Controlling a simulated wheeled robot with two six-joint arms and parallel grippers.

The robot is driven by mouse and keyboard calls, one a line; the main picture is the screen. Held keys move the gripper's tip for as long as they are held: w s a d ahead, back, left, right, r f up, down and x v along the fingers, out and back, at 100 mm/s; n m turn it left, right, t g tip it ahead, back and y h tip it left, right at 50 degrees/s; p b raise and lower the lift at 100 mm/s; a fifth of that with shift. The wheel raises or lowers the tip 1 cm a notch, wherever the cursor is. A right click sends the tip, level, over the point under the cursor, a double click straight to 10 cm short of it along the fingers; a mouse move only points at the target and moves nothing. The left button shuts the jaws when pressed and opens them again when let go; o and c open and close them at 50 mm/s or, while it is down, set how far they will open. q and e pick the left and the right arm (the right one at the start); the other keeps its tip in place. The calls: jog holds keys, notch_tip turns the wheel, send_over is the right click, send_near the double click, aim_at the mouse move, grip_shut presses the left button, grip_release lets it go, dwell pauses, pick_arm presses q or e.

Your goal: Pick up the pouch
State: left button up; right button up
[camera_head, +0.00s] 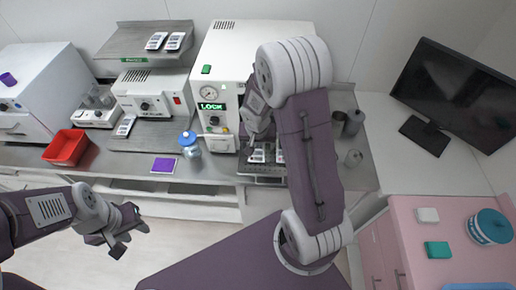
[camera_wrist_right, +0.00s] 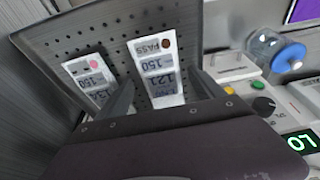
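Two white label-bearing pouches lie on a dark perforated tray in the right wrist view. One pouch (camera_wrist_right: 155,66) reads PASS, 150 and 121 and has a brown dot. The other pouch (camera_wrist_right: 90,78) has a pink dot and lies to its left. My right gripper (camera_wrist_right: 165,88) is open, its two fingers on either side of the PASS pouch's near end; I cannot tell whether they touch it. In the head view the pouches (camera_head: 258,153) show small below my right gripper (camera_head: 258,138), partly hidden by my arm. My left gripper (camera_head: 128,238) hangs empty over the floor, fingers apart.
The perforated tray (camera_wrist_right: 190,22) stands before a white sterilizer (camera_head: 226,62) reading LOCK. Other small packets (camera_head: 156,41) lie on a steel shelf. A blue-lidded jar (camera_head: 189,144), a red bin (camera_head: 66,148) and a purple pad (camera_head: 163,165) stand on the counter.

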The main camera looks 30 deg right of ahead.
aim_at(257, 146)
jog(key=shift+w+a+f, duration=0.1)
jog(key=shift+w, duration=0.2)
jog(key=c, duration=1.3)
jog(key=shift+s, duration=0.1)
notch_tip(257, 146, up, 10)
jog(key=shift+r+p, duration=0.1)
jog(key=shift+p, duration=0.3)
